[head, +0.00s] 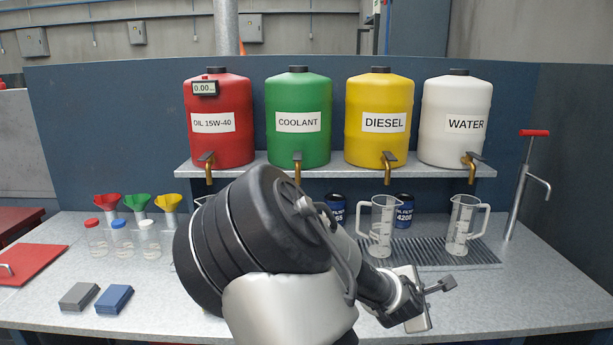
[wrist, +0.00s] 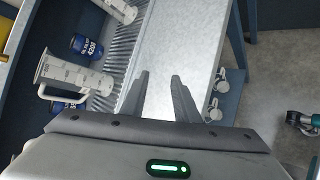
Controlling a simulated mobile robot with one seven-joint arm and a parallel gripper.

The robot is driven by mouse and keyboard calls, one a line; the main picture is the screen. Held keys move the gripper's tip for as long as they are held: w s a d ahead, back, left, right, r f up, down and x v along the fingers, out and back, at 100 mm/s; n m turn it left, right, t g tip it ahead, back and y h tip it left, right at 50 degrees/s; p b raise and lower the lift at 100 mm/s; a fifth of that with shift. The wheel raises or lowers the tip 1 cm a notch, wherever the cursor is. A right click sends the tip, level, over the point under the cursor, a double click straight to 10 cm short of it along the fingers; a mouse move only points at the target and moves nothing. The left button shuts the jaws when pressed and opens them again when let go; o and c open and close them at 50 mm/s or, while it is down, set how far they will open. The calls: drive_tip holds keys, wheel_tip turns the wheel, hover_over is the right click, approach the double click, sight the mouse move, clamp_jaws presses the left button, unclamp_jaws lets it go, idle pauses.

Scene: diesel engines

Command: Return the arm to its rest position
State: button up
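My arm rises at the front middle in the head view, bent over the workbench (head: 540,290). My gripper (head: 445,287) points right, above the bench's front part, in front of the drip grate (head: 455,255). In the wrist view the two fingers of my gripper (wrist: 160,85) stand apart with a clear gap and nothing between them. A measuring jug (head: 382,228) stands just behind the gripper, apart from it; it also shows in the wrist view (wrist: 72,78). My arm hides part of the bench middle.
A second jug (head: 462,226) stands on the grate. Blue oil filters (head: 404,217) are behind. Red, green, yellow and white tanks (head: 298,140) sit on a shelf. Funnels, bottles and two blocks (head: 114,299) are at left. A red-handled pump (head: 522,185) stands right. The right front bench is clear.

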drive_tip(key=s+a+r+m+g+y, duration=0.1)
drive_tip(key=s+a+m+g+y, duration=0.3)
drive_tip(key=s+a+m, duration=0.45)
drive_tip(key=s+a+r+m+t+y, duration=0.15)
drive_tip(key=s+r+m, duration=0.25)
drive_tip(key=s+r, duration=0.5)
drive_tip(key=s+a+r+m+g+y, duration=0.1)
drive_tip(key=s+a+r+m, duration=0.2)
drive_tip(key=s+r+m, duration=0.55)
wheel_tip(320, 180, down, 12)
drive_tip(key=s+n+b, duration=0.2)
drive_tip(key=n+b, duration=0.2)
drive_tip(key=b, duration=0.7)
wheel_tip(320, 180, up, 24)
drive_tip(key=p, duration=2.4)
drive_tip(key=shift+s, duration=0.2)
drive_tip(key=shift+a, duration=0.1)
